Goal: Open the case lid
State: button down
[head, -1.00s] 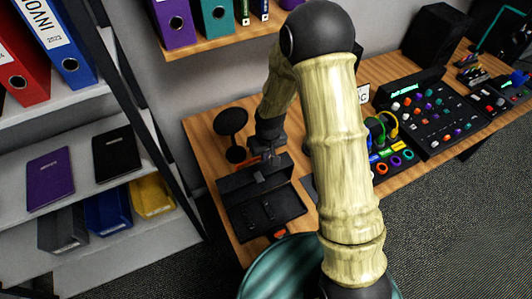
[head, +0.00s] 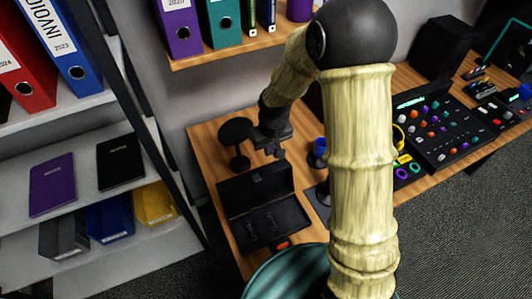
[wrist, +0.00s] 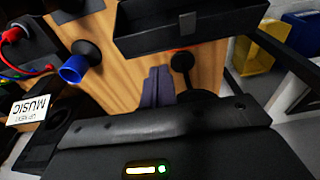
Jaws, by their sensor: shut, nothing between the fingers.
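The black case (head: 268,228) lies on the wooden desk with its lid (head: 254,187) raised and leaning back, so the dark inside shows. Part of the case (wrist: 190,38) also shows at the top of the wrist view. My gripper (head: 273,151) is behind and above the raised lid, apart from it. In the wrist view my gripper's fingers (wrist: 157,86) are together with nothing between them.
A black round-topped stand (head: 236,135) is close to the left of my gripper. A blue cup-like piece (wrist: 73,70) and a MUSIC card (wrist: 28,108) show in the wrist view. A mixer (head: 430,130) stands right. My arm hides part of the desk.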

jog(key=shift+s+d+r, duration=0.1)
jog(key=shift+s+r, duration=0.1)
jog(key=shift+r, duration=0.35)
jog(key=shift+s+d+r, duration=0.1)
jog(key=shift+s+r, duration=0.05)
jog(key=shift+r, duration=0.4)
jog(key=shift+w+a, duration=0.1)
jog(key=s+d+r+m+t, duration=0.1)
jog(key=s+d+r+m, duration=0.3)
jog(key=s+d, duration=0.7)
notch_tip(320, 180, up, 2)
jog(key=s, duration=0.2)
jog(key=shift+s+h, duration=0.3)
jog(key=shift+s, duration=0.1)
jog(key=shift+d+r, duration=0.1)
jog(key=c, duration=1.5)
grip_release()
